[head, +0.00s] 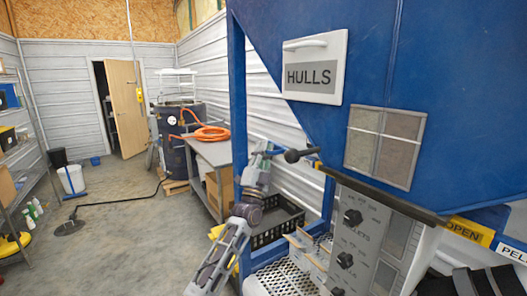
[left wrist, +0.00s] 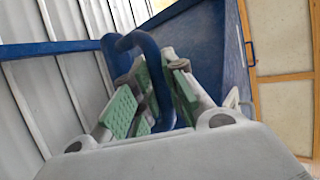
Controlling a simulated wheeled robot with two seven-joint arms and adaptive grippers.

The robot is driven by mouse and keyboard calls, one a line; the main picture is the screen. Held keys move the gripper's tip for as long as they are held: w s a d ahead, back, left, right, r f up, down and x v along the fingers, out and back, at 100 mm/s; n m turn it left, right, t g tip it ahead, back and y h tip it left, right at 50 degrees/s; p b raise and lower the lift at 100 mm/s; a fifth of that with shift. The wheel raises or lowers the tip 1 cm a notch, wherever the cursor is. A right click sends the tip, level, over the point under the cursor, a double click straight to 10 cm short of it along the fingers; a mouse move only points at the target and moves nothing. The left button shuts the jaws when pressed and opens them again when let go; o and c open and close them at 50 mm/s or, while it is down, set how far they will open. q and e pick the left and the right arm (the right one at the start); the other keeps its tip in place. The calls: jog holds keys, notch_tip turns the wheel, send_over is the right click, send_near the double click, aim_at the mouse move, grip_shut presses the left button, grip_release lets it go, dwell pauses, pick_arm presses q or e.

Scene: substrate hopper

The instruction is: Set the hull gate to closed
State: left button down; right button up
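The blue hopper (head: 330,20) fills the right of the head view and bears a white HULLS sign (head: 314,75). A dark bar with a round knob (head: 292,156) sticks out leftward below the sign. My left gripper (head: 266,149) is at the bar's left end. In the left wrist view a curved blue bar (left wrist: 146,45) runs between the green pads of my left gripper (left wrist: 160,85). The pads sit close on both sides and look shut on it. A yellow OPEN label (head: 467,231) is at the lower right. The gate plate cannot be made out. My right gripper is not in view.
A grey control panel (head: 365,235) with black knobs stands below the hopper. A blue frame post (head: 237,100) is close to my left arm. A workbench (head: 216,153) with an orange hose and a black crate (head: 270,222) stand behind. The floor at left is mostly clear.

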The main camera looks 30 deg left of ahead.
aim_at(282, 154)
pick_arm(q)
jog(key=shift+d, duration=0.1)
jog(key=shift+s+d, duration=0.3)
jog(key=shift+d, duration=0.2)
jog(key=s+d, duration=0.1)
jog(key=s+d+p, duration=0.1)
jog(key=d, duration=0.1)
jog(key=s+d+p, duration=0.1)
jog(key=d, duration=0.1)
jog(key=shift+f, duration=0.2)
jog(key=shift+d, duration=0.1)
